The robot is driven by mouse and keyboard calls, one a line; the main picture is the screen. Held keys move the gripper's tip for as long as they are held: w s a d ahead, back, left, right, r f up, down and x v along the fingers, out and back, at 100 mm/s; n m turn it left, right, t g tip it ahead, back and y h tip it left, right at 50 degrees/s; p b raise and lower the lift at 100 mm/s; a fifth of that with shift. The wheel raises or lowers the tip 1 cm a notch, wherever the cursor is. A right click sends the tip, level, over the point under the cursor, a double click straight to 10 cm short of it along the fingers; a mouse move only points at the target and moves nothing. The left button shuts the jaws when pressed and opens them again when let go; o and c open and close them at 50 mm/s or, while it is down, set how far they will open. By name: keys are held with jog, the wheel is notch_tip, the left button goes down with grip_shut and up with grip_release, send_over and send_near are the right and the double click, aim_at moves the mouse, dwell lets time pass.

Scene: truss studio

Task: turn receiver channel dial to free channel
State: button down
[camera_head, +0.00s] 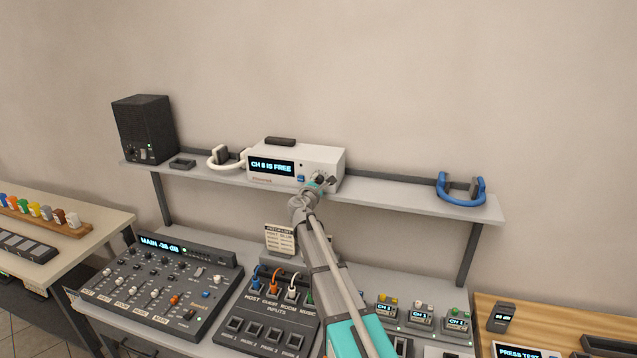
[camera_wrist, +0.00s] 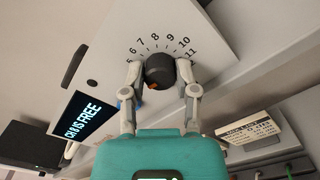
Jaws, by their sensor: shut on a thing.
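The receiver (camera_head: 322,158) is a white box on the wall shelf. Its display (camera_head: 271,167) reads "CH 8 IS FREE", and it also shows in the wrist view (camera_wrist: 82,118). The black channel dial (camera_wrist: 160,68) is on the receiver's front, with numbers from 5 to 11 visible in an arc around it. An orange mark shows at the dial's lower left in the wrist view. My gripper (camera_wrist: 163,80) is shut on the dial, one finger on each side. In the head view my gripper (camera_head: 320,184) covers most of the dial.
On the shelf (camera_head: 385,190), white headphones (camera_head: 228,158) and a black speaker (camera_head: 145,128) stand left, blue headphones (camera_head: 460,191) right. A blue button (camera_head: 301,178) sits just left of my gripper.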

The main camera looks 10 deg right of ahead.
jog(key=m, duration=0.5)
jog(key=shift+m, duration=0.3)
jog(key=m, duration=0.6)
jog(key=shift+f, duration=0.1)
jog(key=m, duration=0.6)
jog(key=shift+m, duration=0.3)
jog(key=m, duration=0.5)
jog(key=shift+m, duration=0.3)
jog(key=shift+c, duration=1.9)
grip_release()
jog(key=shift+s+a, duration=0.1)
